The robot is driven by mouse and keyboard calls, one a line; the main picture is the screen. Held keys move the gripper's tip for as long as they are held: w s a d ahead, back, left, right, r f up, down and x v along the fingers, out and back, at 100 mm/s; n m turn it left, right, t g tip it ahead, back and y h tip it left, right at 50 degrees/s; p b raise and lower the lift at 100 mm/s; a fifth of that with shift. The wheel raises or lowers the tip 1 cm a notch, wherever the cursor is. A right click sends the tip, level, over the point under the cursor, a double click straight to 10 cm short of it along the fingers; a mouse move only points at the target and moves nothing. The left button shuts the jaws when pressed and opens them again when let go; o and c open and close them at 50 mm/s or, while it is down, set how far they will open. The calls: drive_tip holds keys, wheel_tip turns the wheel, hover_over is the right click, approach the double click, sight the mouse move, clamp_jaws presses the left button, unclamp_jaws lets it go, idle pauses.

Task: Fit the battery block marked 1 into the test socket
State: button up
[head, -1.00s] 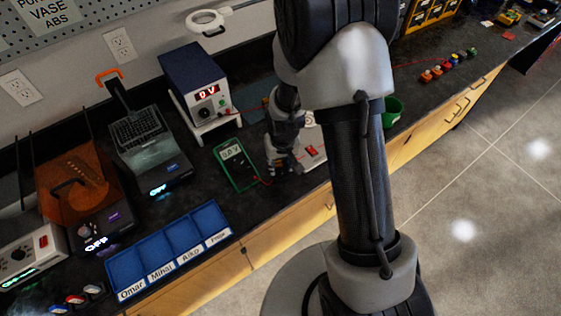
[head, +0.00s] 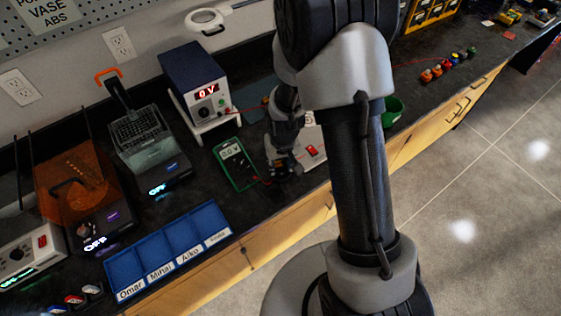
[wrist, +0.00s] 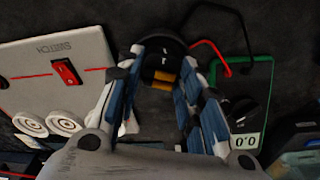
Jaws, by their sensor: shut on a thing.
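My gripper (head: 283,166) points down at the bench beside the multimeter (head: 236,163). In the wrist view my gripper (wrist: 163,62) is shut on a dark block (wrist: 162,68) with two orange-gold patches, held between the blue-padded fingers. I take it for the battery block; its mark cannot be read. I cannot make out the test socket apart from the block, or whether they touch. A black and a red lead run from beside the fingertips to the multimeter, which also shows in the wrist view (wrist: 244,112) and reads about zero.
A white panel with a red switch (wrist: 66,72) lies close beside the fingers. A power supply (head: 200,88) reading 0 V stands behind. A blue labelled tray (head: 168,252) is at front left. A green container (head: 392,110) and several small colored blocks (head: 447,66) are to the right.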

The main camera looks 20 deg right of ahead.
sight(282, 171)
drive_tip(key=shift+f+b, duration=0.3)
drive_tip(key=shift+f, duration=0.05)
drive_tip(key=o, duration=0.8)
wheel_tip(282, 171, up, 11)
drive_tip(key=s+p, duration=0.1)
drive_tip(key=p, duration=0.7)
drive_tip(key=shift+s, duration=0.35)
